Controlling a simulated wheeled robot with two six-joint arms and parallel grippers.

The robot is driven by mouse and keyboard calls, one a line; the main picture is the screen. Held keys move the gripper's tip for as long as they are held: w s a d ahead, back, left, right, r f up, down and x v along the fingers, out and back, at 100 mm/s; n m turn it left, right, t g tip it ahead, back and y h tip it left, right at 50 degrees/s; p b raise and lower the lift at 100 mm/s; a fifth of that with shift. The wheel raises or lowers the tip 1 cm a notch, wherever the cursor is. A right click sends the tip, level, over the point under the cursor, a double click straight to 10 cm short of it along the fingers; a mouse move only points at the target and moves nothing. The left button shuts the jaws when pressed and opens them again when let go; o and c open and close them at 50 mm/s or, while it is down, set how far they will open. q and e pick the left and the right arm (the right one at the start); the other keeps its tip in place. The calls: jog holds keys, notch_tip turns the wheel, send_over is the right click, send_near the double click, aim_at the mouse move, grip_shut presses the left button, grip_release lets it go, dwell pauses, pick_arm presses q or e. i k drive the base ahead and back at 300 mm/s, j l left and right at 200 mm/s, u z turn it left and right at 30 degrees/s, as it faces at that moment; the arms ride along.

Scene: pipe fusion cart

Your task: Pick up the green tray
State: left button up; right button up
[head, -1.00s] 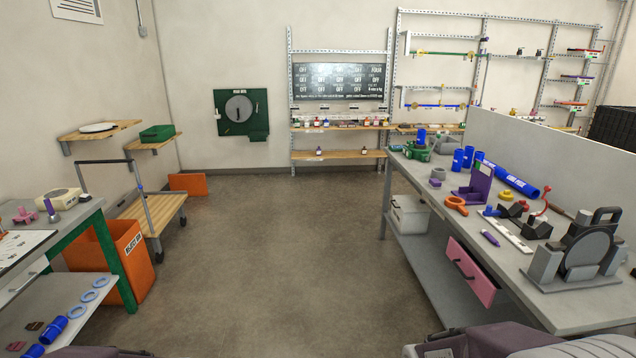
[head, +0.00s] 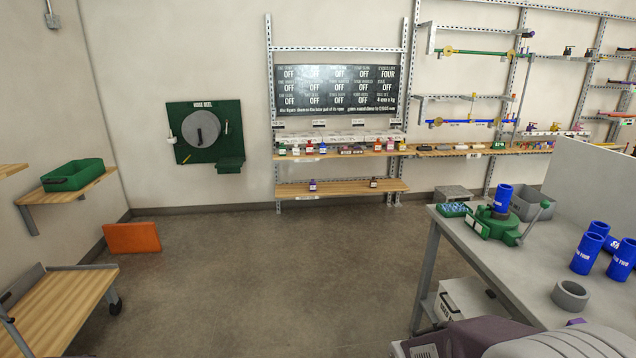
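I cannot tell for sure which one the task names. Neither of my grippers shows. Part of my own arm, grey and purple, covers the bottom right.
A wooden-decked cart (head: 62,300) stands at lower left, near an orange panel (head: 132,238) leaning on the wall. The grey bench (head: 500,285) at right holds blue pipe pieces (head: 588,252) and a green clamp device (head: 493,224). The middle floor is clear.

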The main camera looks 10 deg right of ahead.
aim_at(450, 209)
jog(key=i+z, duration=0.15)
jog(key=i, duration=0.35)
jog(key=i+j+z, duration=0.2)
jog(key=i, duration=0.35)
jog(key=i+j+z, duration=0.15)
jog(key=i, duration=0.35)
jog(key=i+j+z, duration=0.2)
jog(key=i, duration=0.3)
jog(key=i+j+z, duration=0.15)
jog(key=i+z, duration=0.15)
jog(key=z, duration=0.15)
jog(key=i+j+z, duration=0.2)
jog(key=z, duration=0.2)
jog(key=i+j+z, duration=0.3)
jog(key=z, duration=0.15)
jog(key=i+j+z, duration=0.15)
jog(key=j+z, duration=0.3)
jog(key=i+j+z, duration=0.1)
jog(key=j+z, duration=0.75)
jog(key=i+j+z, duration=0.15)
jog(key=i+j, duration=0.15)
jog(key=i+j+z, duration=0.15)
jog(key=j, duration=0.4)
jog(key=i, duration=0.1)
